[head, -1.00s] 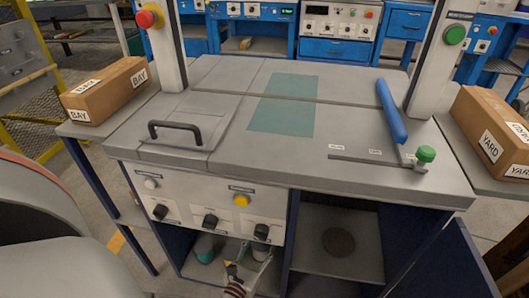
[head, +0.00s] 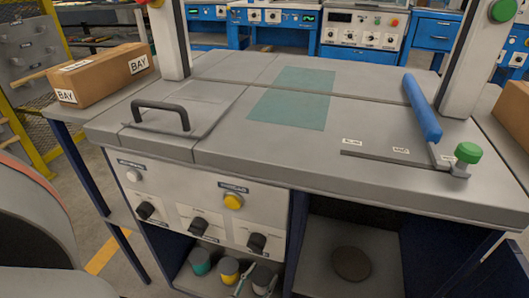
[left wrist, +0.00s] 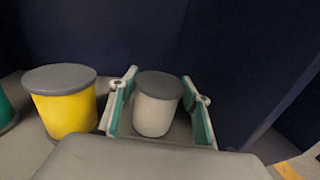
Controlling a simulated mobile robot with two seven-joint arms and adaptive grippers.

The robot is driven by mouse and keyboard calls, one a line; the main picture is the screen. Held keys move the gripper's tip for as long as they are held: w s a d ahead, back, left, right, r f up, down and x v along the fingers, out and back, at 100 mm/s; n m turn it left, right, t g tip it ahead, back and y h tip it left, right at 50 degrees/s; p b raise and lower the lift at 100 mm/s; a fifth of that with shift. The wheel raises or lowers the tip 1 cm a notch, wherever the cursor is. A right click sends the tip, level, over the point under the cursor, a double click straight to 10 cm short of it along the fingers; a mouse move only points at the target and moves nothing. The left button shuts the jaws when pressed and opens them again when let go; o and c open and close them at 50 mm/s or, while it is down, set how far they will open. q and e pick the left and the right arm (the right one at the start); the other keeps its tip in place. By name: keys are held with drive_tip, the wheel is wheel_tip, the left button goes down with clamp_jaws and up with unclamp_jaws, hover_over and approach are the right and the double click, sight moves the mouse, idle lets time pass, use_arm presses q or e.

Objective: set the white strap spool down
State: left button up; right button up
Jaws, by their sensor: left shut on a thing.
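The white strap spool (left wrist: 158,104), with a grey lid, is between the two teal-padded fingers of my left gripper (left wrist: 160,108). In the head view the spool (head: 262,277) is upright in the lower left bay of the workstation, with my left gripper (head: 256,282) around it. The gripper is shut on the spool. The spool is low, at about the level of its neighbours; I cannot tell whether its base touches the shelf (head: 190,280). My right gripper is not in view.
A yellow spool (left wrist: 64,103) stands just left of the gripper, and a teal spool (head: 201,262) beyond it. A dark round disc (head: 351,264) lies in the right bay. Dark walls (left wrist: 230,60) enclose the bay. A brown BAY box (head: 105,76) sits on the left side table.

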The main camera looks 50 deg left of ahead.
use_arm(q)
drive_tip(key=shift+w+r, duration=0.15)
drive_tip(key=shift+r, duration=0.05)
drive_tip(key=shift+f, duration=0.2)
drive_tip(key=o, duration=1.3)
drive_tip(key=shift+c, duration=0.2)
drive_tip(key=shift+r, duration=0.15)
